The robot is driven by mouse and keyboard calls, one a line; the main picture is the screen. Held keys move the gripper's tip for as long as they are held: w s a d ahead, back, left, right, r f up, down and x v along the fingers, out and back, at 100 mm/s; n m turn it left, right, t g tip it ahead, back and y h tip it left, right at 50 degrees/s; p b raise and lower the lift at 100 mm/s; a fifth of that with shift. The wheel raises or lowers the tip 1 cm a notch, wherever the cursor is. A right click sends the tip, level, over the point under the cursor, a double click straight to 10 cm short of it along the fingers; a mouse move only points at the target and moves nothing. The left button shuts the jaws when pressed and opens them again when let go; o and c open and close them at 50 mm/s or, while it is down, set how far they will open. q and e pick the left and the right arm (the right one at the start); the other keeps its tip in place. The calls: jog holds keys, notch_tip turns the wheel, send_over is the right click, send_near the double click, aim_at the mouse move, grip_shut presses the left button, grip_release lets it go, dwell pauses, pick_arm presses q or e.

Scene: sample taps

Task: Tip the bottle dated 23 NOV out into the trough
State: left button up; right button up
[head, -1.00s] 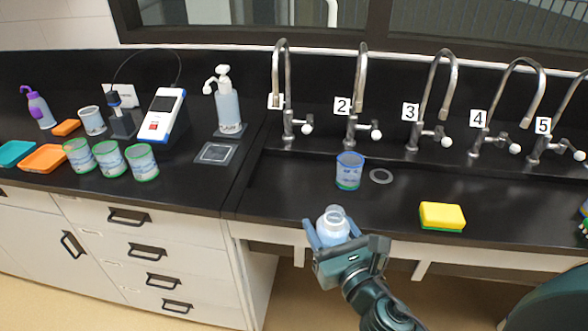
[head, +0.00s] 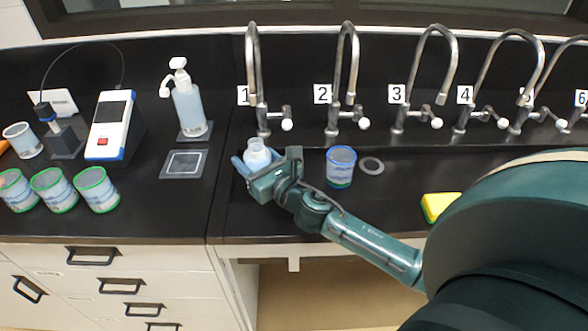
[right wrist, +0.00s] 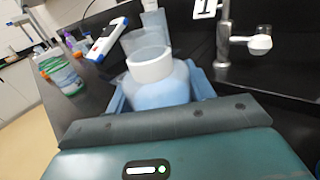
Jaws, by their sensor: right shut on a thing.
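My right gripper (head: 252,168) is shut around a small bottle (head: 257,152) with a pale blue body and an open white neck. The bottle is about upright, in front of tap 1 (head: 262,95), over the left end of the trough (head: 300,205). In the right wrist view the bottle (right wrist: 158,85) sits between the blue fingers, its mouth showing. I cannot read any date on it. My left gripper is not in view.
A blue-rimmed cup (head: 341,168) stands in the trough beside a grey ring (head: 371,165). A yellow sponge (head: 440,205) lies to the right, partly behind my arm. A pump bottle (head: 187,105), a handheld meter (head: 110,125) and green-rimmed cups (head: 97,190) stand on the left counter.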

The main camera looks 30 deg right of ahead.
jog(key=shift+s+r, duration=0.15)
jog(key=shift+s, duration=0.05)
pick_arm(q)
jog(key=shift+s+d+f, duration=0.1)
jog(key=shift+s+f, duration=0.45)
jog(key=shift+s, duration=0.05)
pick_arm(e)
jog(key=shift+d+m, duration=0.1)
jog(key=shift+m, duration=0.2)
